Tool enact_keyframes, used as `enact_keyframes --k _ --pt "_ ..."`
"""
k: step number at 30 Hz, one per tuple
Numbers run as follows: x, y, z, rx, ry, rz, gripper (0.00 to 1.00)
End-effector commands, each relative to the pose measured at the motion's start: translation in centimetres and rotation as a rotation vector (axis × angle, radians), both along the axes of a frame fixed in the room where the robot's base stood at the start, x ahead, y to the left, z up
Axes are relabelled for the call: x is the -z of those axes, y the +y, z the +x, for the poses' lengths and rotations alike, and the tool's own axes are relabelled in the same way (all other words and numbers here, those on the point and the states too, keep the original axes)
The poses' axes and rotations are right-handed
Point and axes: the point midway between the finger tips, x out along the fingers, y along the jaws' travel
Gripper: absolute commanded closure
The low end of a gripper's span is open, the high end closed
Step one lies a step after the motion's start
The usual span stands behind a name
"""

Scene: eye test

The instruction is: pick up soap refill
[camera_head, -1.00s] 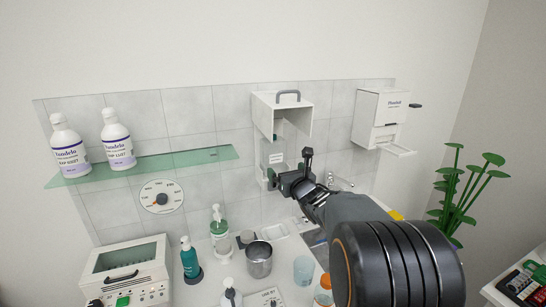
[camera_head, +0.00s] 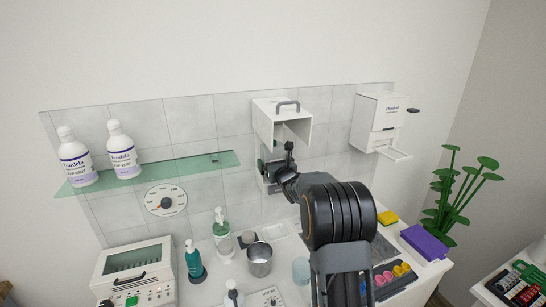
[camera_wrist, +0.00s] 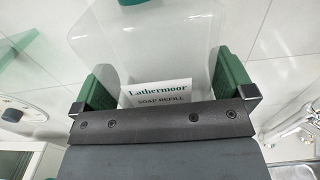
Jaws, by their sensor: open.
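The soap refill (camera_wrist: 160,55) is a clear, pale container with a "Lathermoor SOAP REFILL" label and a green piece at the top edge of the wrist view. My gripper (camera_wrist: 166,86) is open, with one green-padded finger on each side of the refill. I cannot tell whether the pads touch it. In the head view my gripper (camera_head: 272,166) is at the wall, just below a white open-fronted housing (camera_head: 266,122) with a grey handle. The refill is mostly hidden there behind my gripper and arm.
A white wall dispenser (camera_head: 378,122) hangs to the right. A glass shelf (camera_head: 200,164) with two white bottles is on the left. The counter below holds a metal cup (camera_head: 259,262), a green pump bottle (camera_head: 193,262), a yellow sponge (camera_head: 388,217) and a purple box (camera_head: 425,243).

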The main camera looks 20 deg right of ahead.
Motion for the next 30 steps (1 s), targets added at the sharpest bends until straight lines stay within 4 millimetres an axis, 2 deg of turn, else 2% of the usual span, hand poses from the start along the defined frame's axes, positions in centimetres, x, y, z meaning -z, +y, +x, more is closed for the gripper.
enact_keyframes --k 4,12,24,30 --pt "-0.08 -0.02 1.06 0.001 0.0 0.0 0.0" --pt "0.07 -0.04 1.22 0.001 0.0 0.0 0.0" --pt "0.02 -0.05 1.2 0.001 0.0 0.0 0.36" --pt "0.01 -0.05 1.19 0.001 -0.001 0.0 0.36"
